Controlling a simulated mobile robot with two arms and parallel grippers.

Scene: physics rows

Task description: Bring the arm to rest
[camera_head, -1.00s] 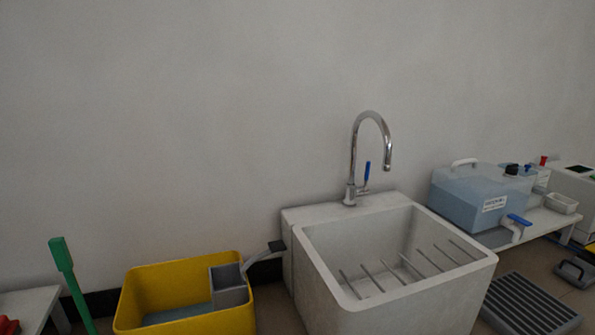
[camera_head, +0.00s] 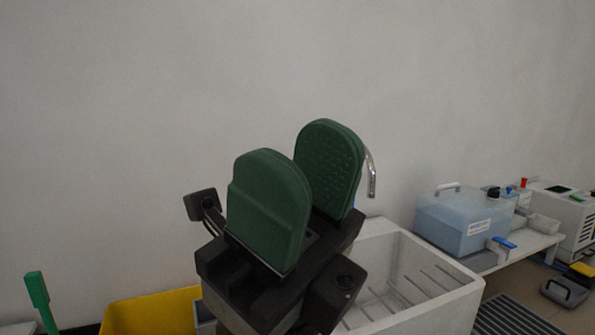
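My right gripper (camera_head: 301,195) is raised in the middle of the head view, with its two green finger pads pointing up. A gap shows between the pads, and nothing is seen between them. The gripper stands in front of the sink (camera_head: 452,300) and covers its left part and most of the faucet (camera_head: 372,178). My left gripper is not in view.
A yellow bin (camera_head: 150,314) is at the lower left, partly hidden by my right gripper. A green handle (camera_head: 37,290) stands left of it. A blue tank (camera_head: 462,222) sits on a shelf (camera_head: 528,249) at the right. A grey grate (camera_head: 510,316) lies below.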

